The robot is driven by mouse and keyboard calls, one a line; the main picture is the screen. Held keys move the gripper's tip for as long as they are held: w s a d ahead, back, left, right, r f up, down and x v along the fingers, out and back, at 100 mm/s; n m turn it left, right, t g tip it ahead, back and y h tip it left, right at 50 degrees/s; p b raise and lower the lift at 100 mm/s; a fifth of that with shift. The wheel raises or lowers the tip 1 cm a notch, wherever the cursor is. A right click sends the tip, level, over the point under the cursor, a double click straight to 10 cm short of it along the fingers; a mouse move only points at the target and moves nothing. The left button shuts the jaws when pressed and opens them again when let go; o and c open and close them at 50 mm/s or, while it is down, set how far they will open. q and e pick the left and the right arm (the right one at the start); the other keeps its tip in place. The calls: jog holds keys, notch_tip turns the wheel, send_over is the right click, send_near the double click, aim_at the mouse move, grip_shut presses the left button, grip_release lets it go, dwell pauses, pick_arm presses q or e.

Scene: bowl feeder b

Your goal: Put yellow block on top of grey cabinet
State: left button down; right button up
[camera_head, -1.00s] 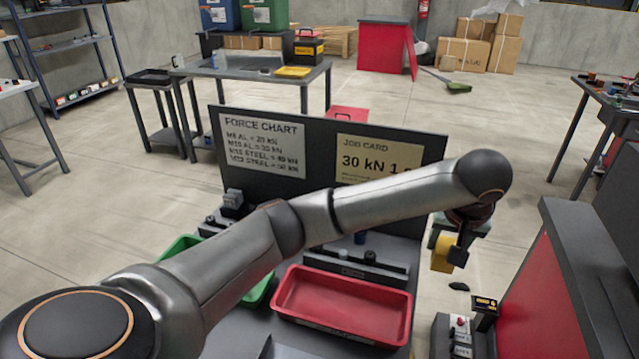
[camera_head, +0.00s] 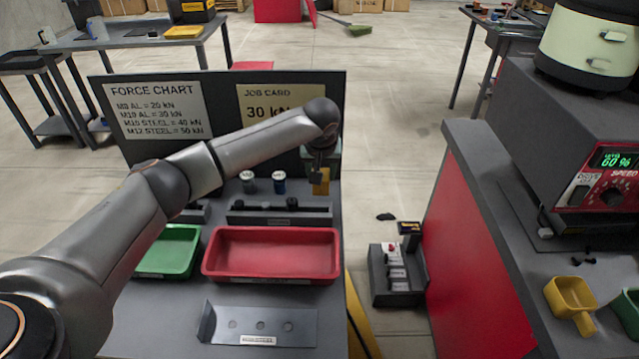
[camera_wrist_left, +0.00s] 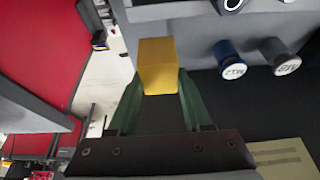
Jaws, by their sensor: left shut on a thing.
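The yellow block (camera_head: 321,186) is held in the air by my left gripper (camera_head: 320,172), in front of the lower right of the dark sign board. In the left wrist view the yellow block (camera_wrist_left: 158,66) sits between the two green fingers of my left gripper (camera_wrist_left: 158,84), which are shut on it. At the right of the head view stands a cabinet with a dark grey top (camera_head: 468,150) and a red side, apart from the block. I cannot tell if it is the grey cabinet named. My right gripper is not in view.
Below the block are a red tray (camera_head: 272,277), a green tray (camera_head: 168,272) and a dark rail (camera_head: 280,219) on the bench. The cabinet carries a bowl feeder (camera_head: 588,45) and a yellow scoop (camera_head: 572,300). A floor gap with a switch box (camera_head: 397,277) separates bench and cabinet.

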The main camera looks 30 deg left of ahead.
pick_arm(q)
jog(key=shift+w+a+f, duration=0.1)
jog(key=shift+a+f, duration=0.05)
jog(key=shift+f, duration=0.8)
jog(key=shift+a+f, duration=0.1)
jog(key=shift+f, duration=0.8)
jog(key=shift+c, duration=1.7)
grip_release()
jog(key=shift+f, duration=0.1)
jog(key=p+v, duration=0.1)
jog(key=v, duration=1.1)
